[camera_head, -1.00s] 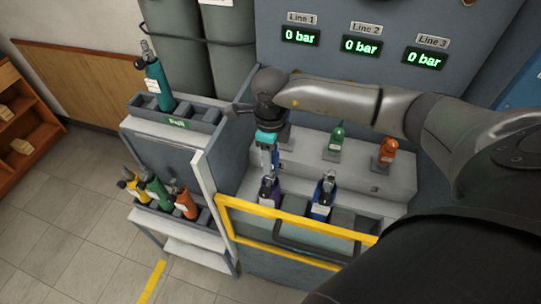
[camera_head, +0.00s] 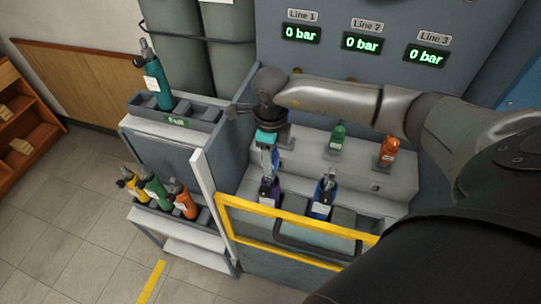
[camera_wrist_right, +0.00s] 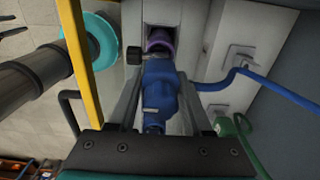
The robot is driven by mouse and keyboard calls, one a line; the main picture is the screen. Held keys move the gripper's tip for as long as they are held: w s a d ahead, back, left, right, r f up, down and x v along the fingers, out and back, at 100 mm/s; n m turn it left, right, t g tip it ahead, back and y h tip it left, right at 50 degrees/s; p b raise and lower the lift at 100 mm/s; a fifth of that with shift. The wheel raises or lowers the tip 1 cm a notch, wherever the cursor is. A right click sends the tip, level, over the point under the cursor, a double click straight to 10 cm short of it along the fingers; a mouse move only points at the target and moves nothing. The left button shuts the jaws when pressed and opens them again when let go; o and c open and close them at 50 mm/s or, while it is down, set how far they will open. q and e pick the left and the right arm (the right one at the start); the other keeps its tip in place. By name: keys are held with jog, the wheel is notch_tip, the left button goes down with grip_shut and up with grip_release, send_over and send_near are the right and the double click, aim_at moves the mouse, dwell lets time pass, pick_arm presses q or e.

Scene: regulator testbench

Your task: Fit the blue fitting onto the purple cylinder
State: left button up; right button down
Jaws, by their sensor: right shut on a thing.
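My right gripper (camera_head: 273,166) points down over the front row of the bench, above the purple cylinder (camera_head: 268,191). In the right wrist view, the right gripper (camera_wrist_right: 160,105) is shut on the blue fitting (camera_wrist_right: 157,82), with a finger on each side. A blue hose (camera_wrist_right: 235,80) runs from the fitting to the right. The purple cylinder (camera_wrist_right: 158,40) shows just beyond the fitting's far end, roughly in line with it. I cannot tell whether the two touch.
A blue cylinder (camera_head: 322,200) stands to the right of the purple one, behind the yellow-framed guard (camera_head: 290,232). Green (camera_head: 338,136) and orange (camera_head: 387,151) fittings sit on the raised step. A rack (camera_head: 205,118) with a teal cylinder (camera_head: 157,85) stands at the left.

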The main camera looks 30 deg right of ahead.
jog(key=shift+f+b, duration=1.3)
jog(key=shift+f, duration=0.25)
dwell(0.4)
jog(key=shift+c, duration=1.2)
grip_release()
notch_tip(320, 180, up, 15)
jog(key=shift+r, duration=0.15)
